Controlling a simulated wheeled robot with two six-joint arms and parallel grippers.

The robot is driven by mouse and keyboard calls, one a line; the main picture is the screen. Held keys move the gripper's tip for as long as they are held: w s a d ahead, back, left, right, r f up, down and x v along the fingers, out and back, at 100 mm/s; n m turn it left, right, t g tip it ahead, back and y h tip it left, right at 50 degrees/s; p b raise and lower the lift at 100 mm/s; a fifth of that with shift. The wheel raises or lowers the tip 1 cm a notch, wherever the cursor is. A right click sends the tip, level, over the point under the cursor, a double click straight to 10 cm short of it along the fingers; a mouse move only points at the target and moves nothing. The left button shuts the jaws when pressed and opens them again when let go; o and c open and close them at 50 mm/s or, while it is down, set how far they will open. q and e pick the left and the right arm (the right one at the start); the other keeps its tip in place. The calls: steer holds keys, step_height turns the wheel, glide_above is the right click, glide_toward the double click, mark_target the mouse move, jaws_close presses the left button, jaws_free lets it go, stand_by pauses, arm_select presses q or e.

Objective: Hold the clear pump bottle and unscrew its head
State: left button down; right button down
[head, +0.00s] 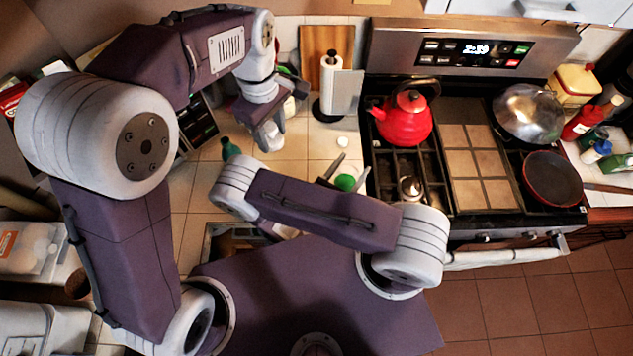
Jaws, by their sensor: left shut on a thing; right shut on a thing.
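My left gripper (265,140) reaches down over the back left of the counter, its dark fingers on either side of a pale, whitish object (272,134). The gripper is shut on this object, which looks like the clear pump bottle; it is small and partly covered by the fingers. Its pump head cannot be made out. My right arm lies across the front of the counter and bends back at its left end. Its gripper is hidden behind the arm, so I cannot see what it is on.
A dark green bottle (229,149) stands left of the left gripper. A paper towel holder (331,72) stands behind, right. A green round thing (345,182) shows beyond my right arm. A red kettle (404,120) sits on the stove. Tiled counter between is partly clear.

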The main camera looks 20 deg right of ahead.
steer(key=w+a+f+b, duration=0.2)
steer(key=w+f+b, duration=0.1)
steer(key=b, duration=0.1)
steer(key=w+a+f+b, duration=0.2)
steer(key=a+f+b, duration=0.1)
steer(key=f+b, duration=0.1)
steer(key=w+a+f+b, duration=0.2)
steer(key=w+f+b, duration=0.1)
steer(key=f+b, duration=0.1)
steer(key=shift+w+a+f, duration=0.15)
steer(key=shift+w+a, duration=0.2)
steer(key=shift+a, duration=0.05)
steer(key=shift+w, duration=0.1)
steer(key=shift+c, duration=2)
jaws_free()
